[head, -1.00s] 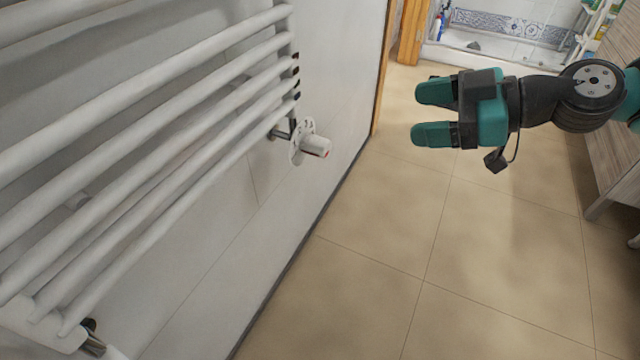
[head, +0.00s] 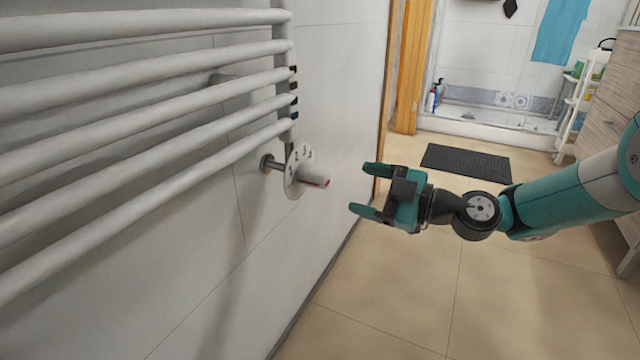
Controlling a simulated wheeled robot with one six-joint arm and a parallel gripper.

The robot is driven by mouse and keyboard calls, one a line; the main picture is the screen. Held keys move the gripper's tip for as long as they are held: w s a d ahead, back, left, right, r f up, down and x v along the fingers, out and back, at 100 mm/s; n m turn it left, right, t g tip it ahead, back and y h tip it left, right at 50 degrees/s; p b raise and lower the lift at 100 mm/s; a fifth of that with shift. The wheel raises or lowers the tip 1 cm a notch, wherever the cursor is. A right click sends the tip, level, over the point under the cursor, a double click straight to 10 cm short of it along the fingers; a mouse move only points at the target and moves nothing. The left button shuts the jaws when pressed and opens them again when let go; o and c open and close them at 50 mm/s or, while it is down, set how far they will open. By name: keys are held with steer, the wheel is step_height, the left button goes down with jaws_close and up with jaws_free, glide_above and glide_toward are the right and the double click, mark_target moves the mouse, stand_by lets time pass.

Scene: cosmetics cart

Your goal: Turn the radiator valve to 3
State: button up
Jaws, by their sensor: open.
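My gripper (head: 362,190) is open and empty. Its teal fingers point left at the knob, with a gap between the fingertips and the knob.
The tiled wall (head: 225,240) runs along the left behind the radiator. A dark mat (head: 467,162) lies on the floor before the shower tray. A wooden cabinet (head: 618,75) stands at the right. The tiled floor (head: 400,300) below my gripper is clear.

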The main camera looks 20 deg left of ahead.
mark_target(331, 180)
steer(key=a, duration=0.3)
steer(key=a+b, duration=0.1)
steer(key=a, duration=0.5)
steer(key=shift+w+a+b, duration=0.15)
steer(key=shift+w+b, duration=0.2)
steer(key=shift+b, duration=0.05)
steer(key=c, duration=0.9)
